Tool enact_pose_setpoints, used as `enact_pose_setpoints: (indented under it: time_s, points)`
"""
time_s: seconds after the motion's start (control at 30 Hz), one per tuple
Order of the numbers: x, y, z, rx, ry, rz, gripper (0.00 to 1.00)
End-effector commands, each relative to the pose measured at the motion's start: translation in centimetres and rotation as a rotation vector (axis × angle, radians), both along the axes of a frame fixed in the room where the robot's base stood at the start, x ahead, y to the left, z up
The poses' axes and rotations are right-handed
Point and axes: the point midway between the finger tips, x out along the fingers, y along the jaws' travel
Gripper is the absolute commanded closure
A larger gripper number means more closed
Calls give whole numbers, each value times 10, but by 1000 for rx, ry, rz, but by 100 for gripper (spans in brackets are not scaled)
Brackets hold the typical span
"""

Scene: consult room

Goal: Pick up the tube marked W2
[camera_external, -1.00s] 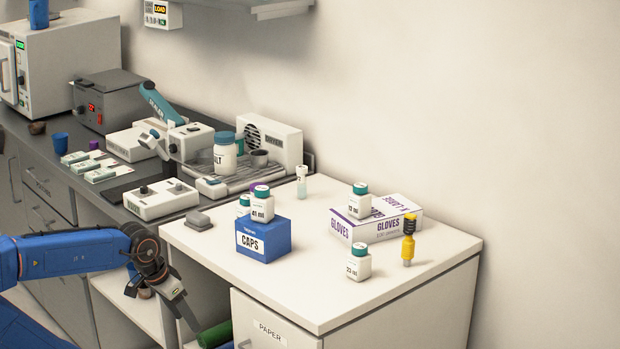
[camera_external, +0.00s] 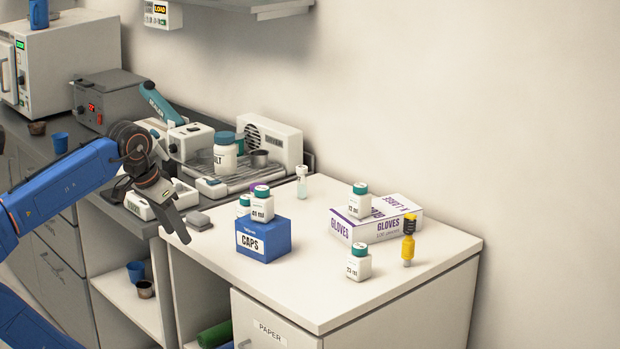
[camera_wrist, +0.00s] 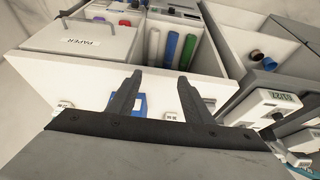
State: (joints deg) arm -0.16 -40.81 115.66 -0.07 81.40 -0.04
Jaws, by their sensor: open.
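A clear tube with a white cap (camera_external: 302,184) stands upright near the back edge of the white counter (camera_external: 290,290) in the external view; its marking is too small to read. A purple cap (camera_external: 254,186) shows behind the white bottles, and what it tops is mostly hidden. No W2 marking is legible in either view. My gripper (camera_external: 176,222) is in the air by the left edge of the white counter, well left of the clear tube, pointing down. It is open and empty; both fingers show apart in the wrist view (camera_wrist: 159,82).
A blue CAPS box (camera_external: 263,239) with a white bottle (camera_external: 262,205) on top stands between my gripper and the counter's middle. A GLOVES box (camera_external: 377,218), another bottle (camera_external: 357,262) and a yellow tool (camera_external: 408,242) are further right. A grey block (camera_external: 199,221) lies near my gripper.

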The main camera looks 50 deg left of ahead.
Motion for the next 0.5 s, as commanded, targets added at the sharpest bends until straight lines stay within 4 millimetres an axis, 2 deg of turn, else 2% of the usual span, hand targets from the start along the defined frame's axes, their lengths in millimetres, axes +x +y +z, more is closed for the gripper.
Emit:
enact_pose_setpoints:
  time_s: [0.03,0.2,0.5]
  points:
    - [1,0,20,0,-4,0,54]
    - [1,0,74,0,-3,0,54]
    - [60,6,101,-58,55,162,54]
